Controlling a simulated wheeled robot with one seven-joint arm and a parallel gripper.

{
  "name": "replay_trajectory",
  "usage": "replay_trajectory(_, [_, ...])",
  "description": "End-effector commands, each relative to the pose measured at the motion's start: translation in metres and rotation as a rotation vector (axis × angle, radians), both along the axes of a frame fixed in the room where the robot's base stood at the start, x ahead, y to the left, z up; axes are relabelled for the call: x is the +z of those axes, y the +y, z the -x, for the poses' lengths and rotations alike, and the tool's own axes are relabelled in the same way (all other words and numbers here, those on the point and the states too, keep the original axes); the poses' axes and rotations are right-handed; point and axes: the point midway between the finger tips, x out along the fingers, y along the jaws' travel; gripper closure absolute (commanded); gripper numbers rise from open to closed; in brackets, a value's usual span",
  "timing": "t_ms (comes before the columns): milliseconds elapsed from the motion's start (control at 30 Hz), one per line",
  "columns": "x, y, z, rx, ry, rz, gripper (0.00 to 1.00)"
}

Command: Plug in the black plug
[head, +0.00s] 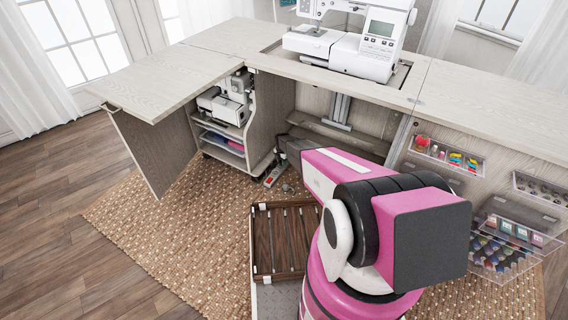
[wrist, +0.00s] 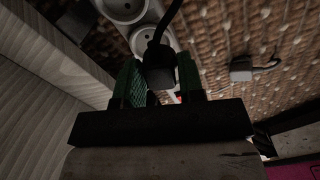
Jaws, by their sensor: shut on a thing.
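The black plug (wrist: 161,72) sits between the two green-lined fingers of my gripper (wrist: 158,80) in the wrist view, with its black cable running up out of the picture. My gripper is shut on it. The white power strip (wrist: 141,20) with round sockets lies just beyond the plug. The plug overlaps the strip in this view, and I cannot tell whether its pins are in a socket. In the head view the power strip (head: 273,176) lies on the rug beside the cabinet. My gripper's fingers and the plug are too small and dark to make out there.
The cabinet's shelf unit (head: 262,130) stands close on the left of my arm's end. A slatted wooden tray (head: 282,240) is in front. The sewing table (head: 215,50) is overhead.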

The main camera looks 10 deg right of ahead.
Motion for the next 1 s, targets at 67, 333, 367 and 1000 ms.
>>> replay_trajectory(67, [0.000, 0.003, -0.004, 0.000, 0.000, 0.000, 0.91])
replay_trajectory(333, [0.000, 0.008, -0.008, -0.001, 0.000, 0.000, 0.91])
replay_trajectory(367, [0.000, 0.008, -0.008, -0.001, 0.000, 0.000, 0.91])
replay_trajectory(1000, [-0.010, 0.008, -0.008, -0.001, 0.000, 0.000, 0.91])
